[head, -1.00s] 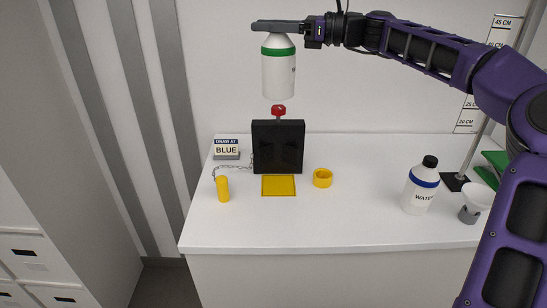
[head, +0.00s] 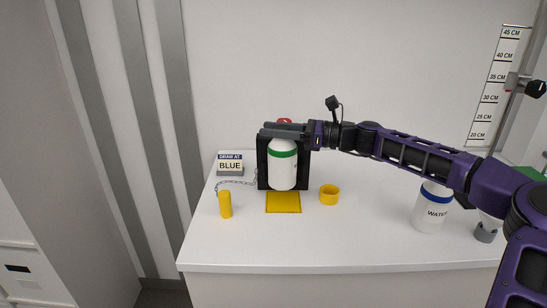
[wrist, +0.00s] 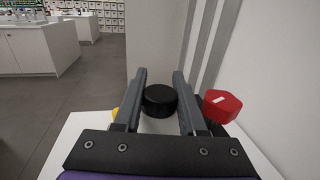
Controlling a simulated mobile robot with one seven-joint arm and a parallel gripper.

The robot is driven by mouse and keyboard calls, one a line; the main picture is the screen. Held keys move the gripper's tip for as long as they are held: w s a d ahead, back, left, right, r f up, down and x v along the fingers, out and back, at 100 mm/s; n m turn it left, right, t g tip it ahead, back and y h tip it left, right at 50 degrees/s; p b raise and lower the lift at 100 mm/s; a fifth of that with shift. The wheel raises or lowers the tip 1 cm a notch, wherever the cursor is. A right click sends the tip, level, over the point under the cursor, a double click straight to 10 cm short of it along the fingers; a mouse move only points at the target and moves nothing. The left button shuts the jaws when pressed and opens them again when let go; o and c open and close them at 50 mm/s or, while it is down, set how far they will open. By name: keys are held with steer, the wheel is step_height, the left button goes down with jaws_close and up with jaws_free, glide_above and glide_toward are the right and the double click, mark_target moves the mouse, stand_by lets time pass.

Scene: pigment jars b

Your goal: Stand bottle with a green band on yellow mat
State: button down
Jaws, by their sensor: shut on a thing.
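The white bottle with a green band (head: 282,170) hangs upright under my gripper (head: 283,131) in the head view, in front of the black box. My gripper is shut on its black cap (wrist: 160,101), which shows between the two fingers in the wrist view. The yellow mat (head: 284,203) lies flat on the white table and is empty in front. The bottle's base appears just at the mat's back edge in the picture; I cannot tell whether it touches anything.
The black box (head: 262,174) stands behind the bottle, with a red knob (wrist: 222,106) on top. A yellow ring (head: 329,195) lies right of the mat, a yellow cylinder (head: 225,205) left. A "BLUE" sign (head: 230,166) stands behind. A blue-banded bottle (head: 431,212) stands under my arm.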

mark_target(274, 152)
step_height(274, 152, down, 6)
steer(key=shift+f+b, duration=0.15)
steer(key=shift+b, duration=0.3)
steer(key=c, duration=0.8)
jaws_free()
steer(key=shift+o, duration=0.2)
steer(key=s+d, duration=0.1)
steer(key=d, duration=0.6)
steer(key=shift+s+d+p, duration=0.15)
steer(key=shift+s+p, duration=0.1)
steer(key=shift+p, duration=0.2)
